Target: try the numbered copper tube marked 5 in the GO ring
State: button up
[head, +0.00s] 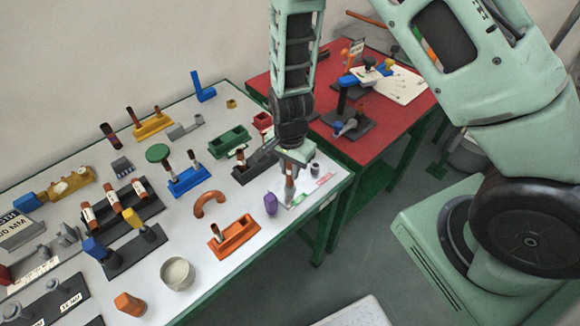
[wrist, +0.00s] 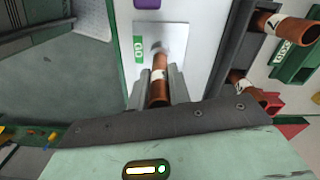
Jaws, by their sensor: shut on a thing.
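My gripper (head: 289,178) is shut on a copper tube (head: 289,192) and holds it pointing down at the right end of the white table. In the wrist view the tube (wrist: 159,80) sits between the two grey fingers, with a white label whose number I cannot read. Its far end is over a white gauge plate (wrist: 174,36) with a green GO mark (wrist: 139,48). The plate (head: 298,201) also shows in the head view, with green and red marks. The GO ring itself is not clear; a dark patch lies by the tube's far end. I cannot tell whether the tube is inside a ring.
A dark rack (head: 247,171) with a copper tube stands left of my gripper. A purple piece (head: 271,204) and an orange block (head: 234,237) are nearby. A small dark cylinder (head: 315,168) stands behind the plate. A red table (head: 395,118) adjoins at the back right.

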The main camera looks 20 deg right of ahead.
jog(key=shift+f+b, duration=0.8)
jog(key=shift+f, duration=0.5)
jog(key=shift+r, duration=0.15)
dwell(0.3)
jog(key=shift+r+p, duration=1.5)
jog(key=shift+r, duration=0.05)
notch_tip(320, 180, up, 4)
jog(key=p, duration=0.3)
jog(key=shift+p, duration=0.3)
